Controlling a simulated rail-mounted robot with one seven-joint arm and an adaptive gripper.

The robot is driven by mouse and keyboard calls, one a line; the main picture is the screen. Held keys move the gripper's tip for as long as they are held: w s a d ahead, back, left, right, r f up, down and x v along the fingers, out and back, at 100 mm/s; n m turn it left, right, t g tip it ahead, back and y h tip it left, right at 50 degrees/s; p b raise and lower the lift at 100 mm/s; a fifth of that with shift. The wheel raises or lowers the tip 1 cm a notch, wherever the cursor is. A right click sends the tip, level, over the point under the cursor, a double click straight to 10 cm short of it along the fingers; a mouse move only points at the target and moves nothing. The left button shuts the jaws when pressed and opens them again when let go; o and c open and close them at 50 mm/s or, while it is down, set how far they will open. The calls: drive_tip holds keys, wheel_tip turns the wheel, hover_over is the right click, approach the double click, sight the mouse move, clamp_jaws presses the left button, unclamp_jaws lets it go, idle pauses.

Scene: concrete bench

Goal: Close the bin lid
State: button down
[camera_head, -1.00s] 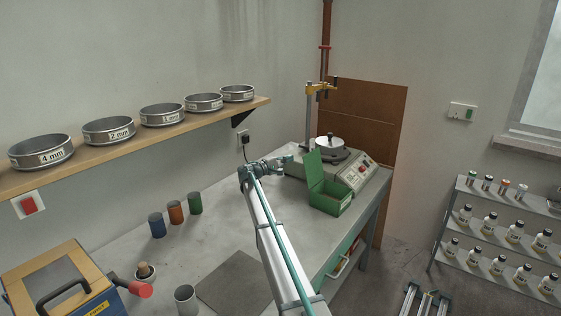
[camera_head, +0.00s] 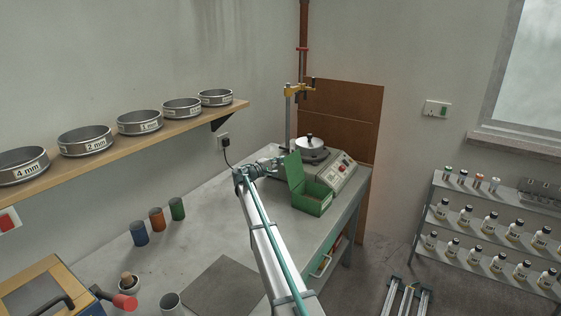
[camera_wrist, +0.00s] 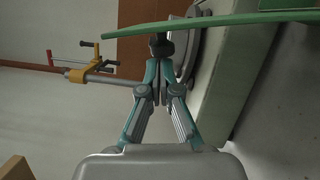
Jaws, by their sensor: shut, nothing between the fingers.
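The green bin (camera_head: 318,206) stands on the bench near its right edge. Its green lid (camera_head: 294,172) is open and stands steeply up on the bin's left side. My gripper (camera_head: 279,161) is shut and empty, just left of the lid near its upper part. In the wrist view my closed fingers (camera_wrist: 160,50) point at the green lid's edge (camera_wrist: 215,23), which crosses the top of the picture. The fingertips are very close to the lid; I cannot tell whether they touch it.
A machine with a silver-lidded pot (camera_head: 309,144) stands behind the bin, with a yellow clamp stand (camera_head: 294,90) behind it. Blue, orange and green cylinders (camera_head: 157,219) stand left of my arm. A shelf of sieves (camera_head: 139,122) is on the wall.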

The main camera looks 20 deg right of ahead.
drive_tip(key=s+d+r+m+y+b, duration=0.2)
drive_tip(key=s+d+m+b, duration=0.6)
drive_tip(key=b, duration=0.8)
drive_tip(key=s+d+f+m+t+y+b, duration=0.2)
drive_tip(key=s+f+m+b, duration=0.6)
drive_tip(key=b, duration=0.5)
drive_tip(key=shift+s+d+f+m+y, duration=0.45)
drive_tip(key=shift+s+d, duration=0.3)
drive_tip(key=shift+s, duration=0.45)
